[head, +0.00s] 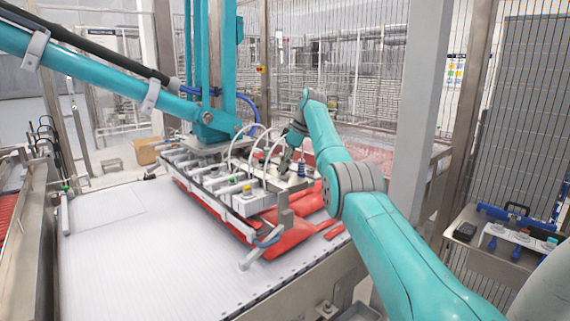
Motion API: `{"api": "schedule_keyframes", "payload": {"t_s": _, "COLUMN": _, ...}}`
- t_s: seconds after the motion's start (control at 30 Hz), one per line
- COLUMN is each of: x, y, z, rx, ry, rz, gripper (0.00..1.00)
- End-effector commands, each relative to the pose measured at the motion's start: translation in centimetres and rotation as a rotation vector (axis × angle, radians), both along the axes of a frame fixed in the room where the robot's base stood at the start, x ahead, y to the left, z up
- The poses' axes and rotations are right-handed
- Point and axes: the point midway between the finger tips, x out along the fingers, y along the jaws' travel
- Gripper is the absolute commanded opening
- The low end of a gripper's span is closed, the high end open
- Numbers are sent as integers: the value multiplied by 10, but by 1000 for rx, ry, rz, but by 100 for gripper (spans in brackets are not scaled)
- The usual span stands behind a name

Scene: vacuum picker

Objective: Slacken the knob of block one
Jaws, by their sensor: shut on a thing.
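The vacuum picker (209,180) hangs from a teal arm over the white belt, its long frame running from back left to front right. Small blocks with knobs line its bars; a yellow-topped knob (248,188) shows near the front. My gripper (287,156) is small and dark, pointing down at the picker's far right side, behind the looped clear hoses. It is shut on a knob there, which is mostly hidden by the fingers. I cannot read which block carries a number one.
Red packs (290,237) lie under the picker on the white belt (140,255). The teal picker arm (85,62) crosses the upper left. A grey post (418,120) stands right of my arm. A side table (482,250) with tools stands at the right.

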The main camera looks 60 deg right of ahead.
Motion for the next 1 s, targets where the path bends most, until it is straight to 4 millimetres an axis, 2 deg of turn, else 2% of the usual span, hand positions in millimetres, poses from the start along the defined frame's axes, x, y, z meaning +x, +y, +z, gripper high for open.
{"api": "schedule_keyframes", "payload": {"t_s": 0.43, "x": 0, "y": 0, "z": -1, "rx": 2, "ry": 2, "rz": 6, "gripper": 8}}
{"api": "schedule_keyframes", "payload": {"t_s": 0.47, "x": 0, "y": 0, "z": -1, "rx": 2, "ry": 2, "rz": 6, "gripper": 47}}
{"api": "schedule_keyframes", "payload": {"t_s": 0.53, "x": 0, "y": 0, "z": -1, "rx": 2, "ry": 2, "rz": 5, "gripper": 65}}
{"api": "schedule_keyframes", "payload": {"t_s": 0.57, "x": 0, "y": 0, "z": -1, "rx": 2, "ry": 2, "rz": 5, "gripper": 68}}
{"api": "schedule_keyframes", "payload": {"t_s": 1.0, "x": 0, "y": 0, "z": 0, "rx": 1, "ry": 0, "rz": 3, "gripper": 68}}
